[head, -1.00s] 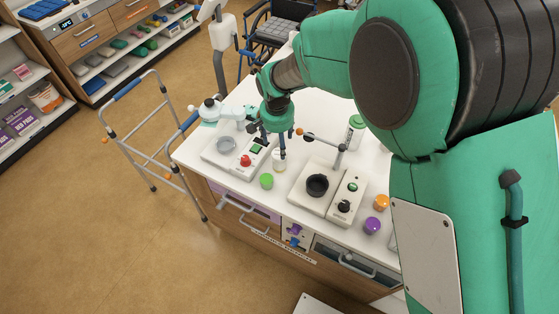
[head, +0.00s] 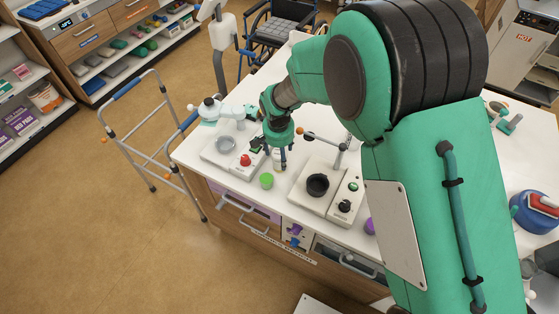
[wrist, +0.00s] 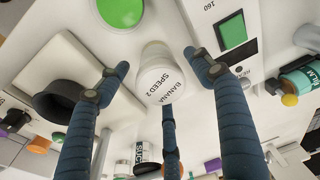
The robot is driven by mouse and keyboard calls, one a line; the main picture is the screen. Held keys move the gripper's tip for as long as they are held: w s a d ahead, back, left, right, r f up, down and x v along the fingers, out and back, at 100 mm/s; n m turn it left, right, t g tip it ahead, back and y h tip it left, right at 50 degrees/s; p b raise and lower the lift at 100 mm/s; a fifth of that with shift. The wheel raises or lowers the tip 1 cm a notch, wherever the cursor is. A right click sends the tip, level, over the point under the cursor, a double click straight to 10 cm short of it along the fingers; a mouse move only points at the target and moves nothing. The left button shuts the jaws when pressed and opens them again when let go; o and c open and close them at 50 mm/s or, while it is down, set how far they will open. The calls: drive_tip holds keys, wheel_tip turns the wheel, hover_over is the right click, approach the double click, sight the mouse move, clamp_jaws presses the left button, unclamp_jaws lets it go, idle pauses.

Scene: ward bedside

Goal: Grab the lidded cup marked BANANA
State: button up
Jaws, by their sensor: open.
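The fingers are open, with one to each side and a third below in the picture, and I see no clear grip on the cup. In the head view my gripper (head: 276,157) points down over the table, and its fingers hide much of the cup (head: 277,154).
A device with a red knob (head: 245,160) stands left of the cup, and one with a black bowl (head: 317,185) stands right. A green round lid (head: 267,180) lies in front. The white tabletop (head: 218,173) is crowded here.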

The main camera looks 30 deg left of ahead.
drive_tip(key=shift+w+a+f+b, duration=0.15)
drive_tip(key=shift+f+b, duration=0.1)
drive_tip(key=shift+f, duration=1.05)
drive_tip(key=shift+w+f+b, duration=0.1)
drive_tip(key=shift+f+b, duration=0.1)
drive_tip(key=shift+f, duration=1.05)
drive_tip(key=shift+c, duration=0.2)
drive_tip(key=c, duration=1.4)
drive_tip(key=shift+r, duration=0.1)
wheel_tip(320, 180, up, 10)
drive_tip(key=shift+f+p, duration=0.1)
drive_tip(key=shift+p, duration=0.55)
